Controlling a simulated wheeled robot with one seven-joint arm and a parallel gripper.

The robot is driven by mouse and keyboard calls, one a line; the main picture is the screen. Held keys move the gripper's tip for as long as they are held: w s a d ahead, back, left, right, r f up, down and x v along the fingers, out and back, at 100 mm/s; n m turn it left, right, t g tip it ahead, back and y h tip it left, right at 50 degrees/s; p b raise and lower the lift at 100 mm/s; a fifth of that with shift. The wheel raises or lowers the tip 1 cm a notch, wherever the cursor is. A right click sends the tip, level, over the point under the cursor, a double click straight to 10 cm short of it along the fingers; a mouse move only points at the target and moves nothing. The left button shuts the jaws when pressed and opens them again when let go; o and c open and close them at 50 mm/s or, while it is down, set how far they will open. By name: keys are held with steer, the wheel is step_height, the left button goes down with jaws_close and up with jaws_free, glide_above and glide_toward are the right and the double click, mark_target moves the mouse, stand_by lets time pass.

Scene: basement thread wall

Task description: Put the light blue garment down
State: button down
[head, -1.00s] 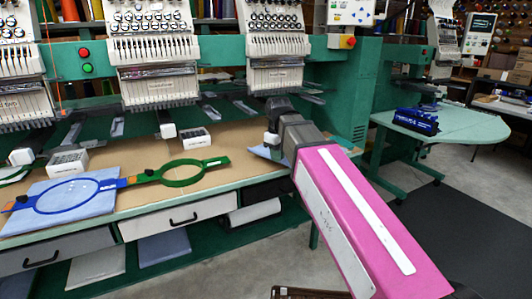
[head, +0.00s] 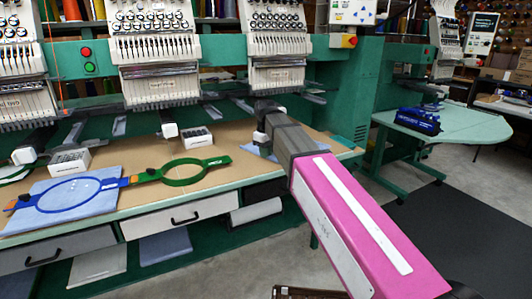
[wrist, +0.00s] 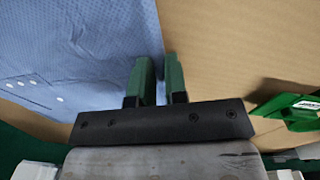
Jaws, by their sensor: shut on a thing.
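The light blue garment (head: 251,149) lies on the tan worktop near its right end, partly hidden behind my gripper (head: 264,140) in the head view. In the wrist view the garment (wrist: 75,50) is a flat, finely patterned cloth with several white dots at lower left. Its right edge runs up to my green fingers (wrist: 160,72), which are close together with a narrow gap. My gripper is shut on this edge, low over the worktop. The exact pinch is hard to see.
A green hoop (head: 208,162) lies left of my gripper; its end also shows in the wrist view (wrist: 285,108). A blue hoop (head: 124,182) lies on another light blue cloth (head: 95,202) further left. White boxes (head: 196,138) stand behind. Embroidery heads (head: 276,75) hang above.

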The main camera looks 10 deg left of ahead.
steer(key=c, duration=1.1)
jaws_free()
steer(key=shift+c, duration=0.2)
steer(key=shift+r, duration=0.2)
step_height(320, 180, up, 12)
steer(key=shift+f, duration=0.15)
steer(key=shift+s, duration=0.1)
